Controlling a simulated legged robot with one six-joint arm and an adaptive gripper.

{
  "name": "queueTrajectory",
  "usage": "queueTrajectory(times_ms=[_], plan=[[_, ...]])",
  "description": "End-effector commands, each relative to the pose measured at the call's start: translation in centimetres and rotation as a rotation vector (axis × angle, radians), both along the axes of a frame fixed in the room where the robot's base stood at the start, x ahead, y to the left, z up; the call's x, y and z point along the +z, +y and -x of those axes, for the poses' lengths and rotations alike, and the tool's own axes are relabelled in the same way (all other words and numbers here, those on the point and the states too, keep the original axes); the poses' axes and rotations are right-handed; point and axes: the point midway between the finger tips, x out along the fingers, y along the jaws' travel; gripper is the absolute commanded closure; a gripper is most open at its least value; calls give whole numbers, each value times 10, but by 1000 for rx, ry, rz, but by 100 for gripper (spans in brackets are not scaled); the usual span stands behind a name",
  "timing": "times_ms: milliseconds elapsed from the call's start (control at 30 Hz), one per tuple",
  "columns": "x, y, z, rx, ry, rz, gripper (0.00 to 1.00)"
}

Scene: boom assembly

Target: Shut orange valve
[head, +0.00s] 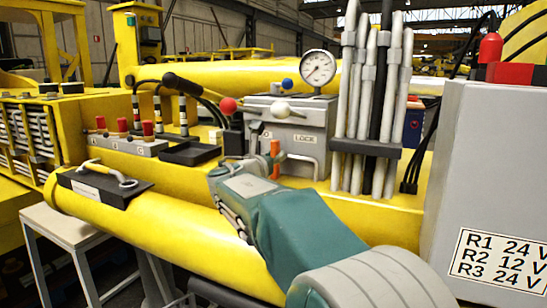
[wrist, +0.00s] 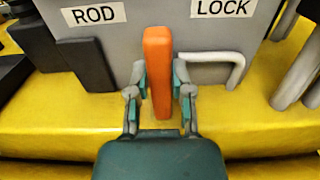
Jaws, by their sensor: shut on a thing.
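The orange valve handle (wrist: 157,75) stands upright in the wrist view, in front of the grey valve block (wrist: 130,40). It also shows in the head view (head: 275,152), just past my wrist. My gripper (wrist: 159,88) has a finger on each side of the handle's lower half and is shut on it. Labels reading ROD and LOCK flank the handle's top on the block. In the head view my gripper (head: 256,165) is partly hidden by my own wrist.
A pressure gauge (head: 318,68) and ball-topped levers sit on the block. A white bracket handle (wrist: 215,68) is close to the right of the valve. Grey hoses (head: 372,110) rise at right, beside a grey cabinet (head: 490,180). A black plate with a handle (head: 105,183) lies left.

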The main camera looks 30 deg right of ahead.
Motion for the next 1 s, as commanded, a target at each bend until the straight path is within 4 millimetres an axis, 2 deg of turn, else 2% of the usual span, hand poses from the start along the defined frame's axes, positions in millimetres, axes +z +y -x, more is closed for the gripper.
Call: queueTrajectory(times_ms=[367, 1000], plan=[[0, 0, 0, 6, -91, -71, 100], [-2, -4, 4, 8, -545, -425, 100]])
